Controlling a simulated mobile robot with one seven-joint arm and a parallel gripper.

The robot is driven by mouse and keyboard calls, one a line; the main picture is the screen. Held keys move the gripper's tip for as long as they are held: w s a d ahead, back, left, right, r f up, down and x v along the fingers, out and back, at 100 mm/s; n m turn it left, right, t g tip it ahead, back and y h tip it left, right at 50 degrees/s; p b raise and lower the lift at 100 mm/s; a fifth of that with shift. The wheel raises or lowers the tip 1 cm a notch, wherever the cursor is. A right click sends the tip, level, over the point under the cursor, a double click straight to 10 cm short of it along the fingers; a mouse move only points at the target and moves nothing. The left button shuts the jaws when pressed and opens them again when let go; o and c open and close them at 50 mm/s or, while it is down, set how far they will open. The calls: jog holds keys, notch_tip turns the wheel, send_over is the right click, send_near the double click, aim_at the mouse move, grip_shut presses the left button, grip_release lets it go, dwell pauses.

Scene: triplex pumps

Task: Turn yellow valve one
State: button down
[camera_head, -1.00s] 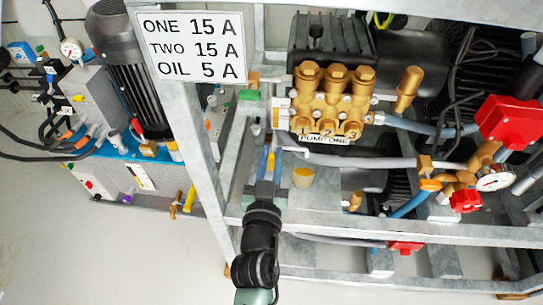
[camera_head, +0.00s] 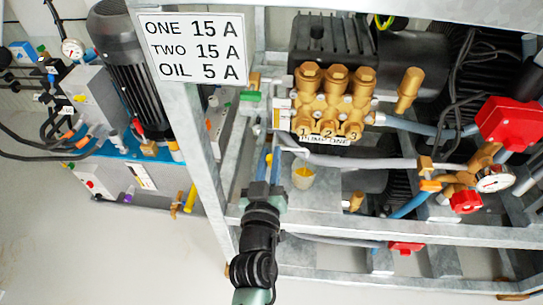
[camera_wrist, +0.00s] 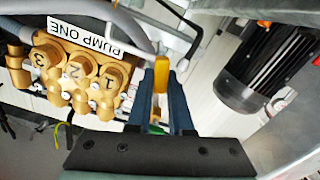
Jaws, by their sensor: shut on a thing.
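The yellow valve handle (camera_wrist: 161,75) stands between the two blue fingers of my gripper (camera_wrist: 162,100) in the wrist view. The fingers are closed on it from both sides. In the head view my gripper (camera_head: 265,163) reaches up from below, left of the brass pump labelled PUMP ONE (camera_head: 328,105). A small strip of the yellow handle (camera_head: 270,161) shows there by the fingertips. The valve body is mostly hidden by the fingers.
Grey metal frame bars run left of and below my gripper. A yellowish cup (camera_head: 303,176) is close on its right. A green part (camera_head: 250,95) sits above. A sign (camera_head: 194,47) hangs at upper left. Red boxes and a gauge (camera_head: 494,179) are at right.

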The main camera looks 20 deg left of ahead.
jog(key=shift+a+f+n, duration=0.15)
jog(key=shift+n, duration=1.95)
jog(key=c, duration=0.8)
grip_release()
jog(key=shift+s, duration=0.15)
jog(key=b+v, duration=0.1)
jog(key=v, duration=1.1)
jog(key=shift+s, duration=0.4)
